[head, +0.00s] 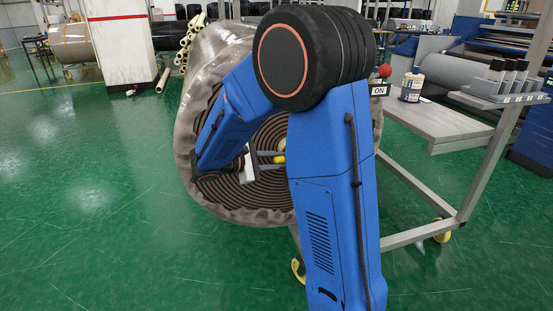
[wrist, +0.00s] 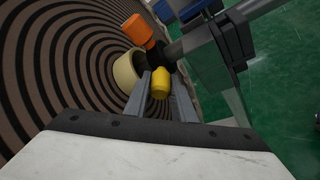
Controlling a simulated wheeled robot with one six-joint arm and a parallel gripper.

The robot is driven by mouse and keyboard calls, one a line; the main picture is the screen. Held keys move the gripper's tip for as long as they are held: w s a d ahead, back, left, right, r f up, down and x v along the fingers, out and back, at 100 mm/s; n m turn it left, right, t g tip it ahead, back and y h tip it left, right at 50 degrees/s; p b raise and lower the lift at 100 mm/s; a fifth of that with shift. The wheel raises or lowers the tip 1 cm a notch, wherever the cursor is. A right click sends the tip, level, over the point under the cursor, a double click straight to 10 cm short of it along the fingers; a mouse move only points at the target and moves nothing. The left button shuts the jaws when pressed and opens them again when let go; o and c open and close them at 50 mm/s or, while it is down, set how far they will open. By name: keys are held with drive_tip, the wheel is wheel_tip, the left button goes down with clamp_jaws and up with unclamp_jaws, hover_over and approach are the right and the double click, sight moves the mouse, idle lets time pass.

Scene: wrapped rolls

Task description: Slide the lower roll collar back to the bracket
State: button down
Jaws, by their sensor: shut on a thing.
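The roll collar, a small black hub (wrist: 155,57) with an orange knob (wrist: 138,29) and a yellow knob (wrist: 160,84), sits on a grey shaft (wrist: 189,42) by the roll's cream core (wrist: 127,71) in the wrist view. My gripper (wrist: 161,92) is shut on the yellow knob, one grey finger on each side. In the head view my gripper (head: 271,159) is in front of the roll's end face, with the yellow knob (head: 280,159) at its tips; my arm hides the rest of the collar.
The big wrapped roll (head: 190,145) has a spiral brown end face close to my gripper. A grey frame (head: 478,180) on yellow casters stands at right, with a bottle (head: 412,86) on it. Green floor at left is clear.

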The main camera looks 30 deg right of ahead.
drive_tip(key=shift+s+a, duration=0.1)
drive_tip(key=shift+s, duration=0.3)
drive_tip(key=c, duration=1.5)
unclamp_jaws()
drive_tip(key=v, duration=1.7)
drive_tip(key=shift+a, duration=0.2)
